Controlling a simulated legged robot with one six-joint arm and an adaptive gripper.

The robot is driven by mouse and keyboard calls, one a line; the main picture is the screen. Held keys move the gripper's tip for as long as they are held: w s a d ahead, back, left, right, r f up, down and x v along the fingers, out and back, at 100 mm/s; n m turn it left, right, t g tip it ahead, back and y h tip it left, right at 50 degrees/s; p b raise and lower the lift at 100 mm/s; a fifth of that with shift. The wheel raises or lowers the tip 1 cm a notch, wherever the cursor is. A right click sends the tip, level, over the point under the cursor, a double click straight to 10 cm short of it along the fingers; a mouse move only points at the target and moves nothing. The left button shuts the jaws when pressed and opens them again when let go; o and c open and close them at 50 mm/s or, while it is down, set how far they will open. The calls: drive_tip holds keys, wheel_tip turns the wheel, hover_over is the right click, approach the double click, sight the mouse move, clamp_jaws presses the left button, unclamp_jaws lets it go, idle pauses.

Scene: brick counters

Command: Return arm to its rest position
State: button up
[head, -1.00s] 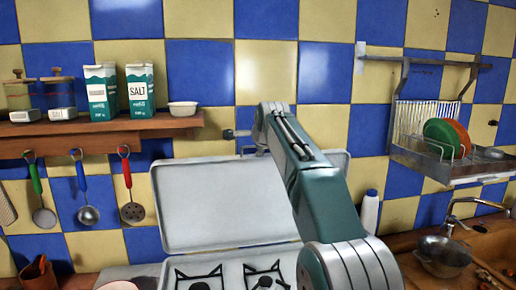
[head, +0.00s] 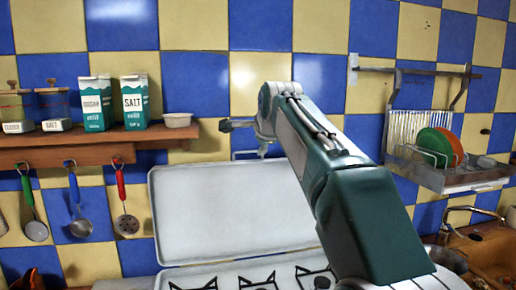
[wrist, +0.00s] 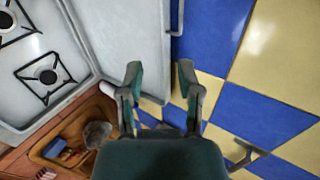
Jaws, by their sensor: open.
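My arm rises from the lower right of the head view and reaches up in front of the tiled wall. My gripper (head: 226,125) is at its far end, small and side-on, above the raised white stove lid (head: 230,210). In the wrist view my gripper (wrist: 160,72) has its two fingers spread apart with nothing between them. The tiled wall, stove lid and a corner of the stove show beyond the fingers.
A wooden shelf (head: 70,150) at the left holds salt and sugar cartons, jars and a small bowl (head: 178,120). Utensils hang below it. A dish rack (head: 440,180) with plates is on the right wall. The stove (head: 250,275) is below; a sink (head: 490,255) is at the lower right.

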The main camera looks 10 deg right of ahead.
drive_tip(key=s+f+n+g, duration=0.2)
drive_tip(key=s+f+n, duration=0.7)
drive_tip(key=s+f, duration=0.5)
drive_tip(key=s+f+n+g, duration=0.3)
drive_tip(key=s+f+n, duration=0.6)
drive_tip(key=s+f, duration=0.6)
drive_tip(key=s, duration=0.8)
drive_tip(key=shift+s+a, duration=0.15)
drive_tip(key=shift+a, duration=0.05)
drive_tip(key=shift+r, duration=0.1)
drive_tip(key=shift+c, duration=0.2)
idle(0.8)
